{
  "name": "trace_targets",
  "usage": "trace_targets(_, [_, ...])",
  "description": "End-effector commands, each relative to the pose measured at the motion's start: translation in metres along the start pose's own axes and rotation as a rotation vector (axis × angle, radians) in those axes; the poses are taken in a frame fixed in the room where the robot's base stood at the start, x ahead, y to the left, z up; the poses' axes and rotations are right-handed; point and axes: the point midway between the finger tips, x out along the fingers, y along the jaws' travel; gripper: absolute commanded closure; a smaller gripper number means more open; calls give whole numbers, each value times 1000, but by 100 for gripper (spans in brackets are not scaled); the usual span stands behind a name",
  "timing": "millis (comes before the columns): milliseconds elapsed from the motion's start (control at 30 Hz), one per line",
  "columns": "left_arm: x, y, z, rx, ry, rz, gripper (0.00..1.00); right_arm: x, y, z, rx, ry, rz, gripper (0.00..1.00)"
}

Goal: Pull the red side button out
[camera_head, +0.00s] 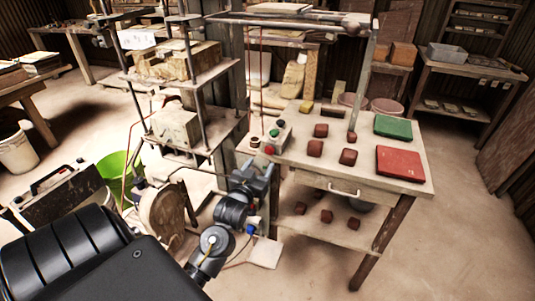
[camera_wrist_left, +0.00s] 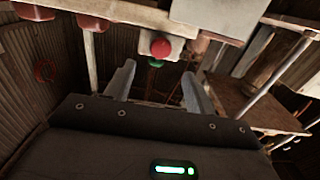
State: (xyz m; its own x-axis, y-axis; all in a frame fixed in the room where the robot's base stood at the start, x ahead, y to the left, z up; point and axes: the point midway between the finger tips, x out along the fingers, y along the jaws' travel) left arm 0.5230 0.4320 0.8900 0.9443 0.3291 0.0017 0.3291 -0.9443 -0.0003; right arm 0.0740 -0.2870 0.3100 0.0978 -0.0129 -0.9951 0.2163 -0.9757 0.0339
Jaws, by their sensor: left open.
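The red side button (camera_head: 269,150) is a small round knob on the side of a pale control box (camera_head: 282,134) at the table's left edge. In the left wrist view the red button (camera_wrist_left: 161,47) is close ahead, between and beyond the fingertips. My left gripper (camera_head: 262,167) is just below and in front of the box in the head view. In the wrist view its jaws (camera_wrist_left: 158,72) are open, with a finger on each side and nothing between them. I cannot tell whether they touch the box. My right gripper is not in view.
A green button (camera_wrist_left: 155,63) is next to the red one. The table (camera_head: 310,170) holds several dark red blocks, a green book-like slab (camera_head: 393,127) and a red slab (camera_head: 400,163). The press frame (camera_head: 200,75) stands left of the table. Open floor lies at the right.

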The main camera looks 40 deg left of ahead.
Motion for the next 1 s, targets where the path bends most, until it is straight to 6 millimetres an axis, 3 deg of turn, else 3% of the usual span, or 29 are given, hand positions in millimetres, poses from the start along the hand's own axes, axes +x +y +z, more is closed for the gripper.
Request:
trace_targets(200, [42, -1, -1, 0, 0, -2, 45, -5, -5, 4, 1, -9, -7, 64])
trace_targets(400, [66, -1, 0, 0, -1, -1, 45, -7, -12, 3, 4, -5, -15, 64])
trace_targets(800, [73, 0, 1, 0, -1, 0, 45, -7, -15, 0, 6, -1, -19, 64])
trace_targets(1000, [73, 0, 1, 0, -1, 0, 70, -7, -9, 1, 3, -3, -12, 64])
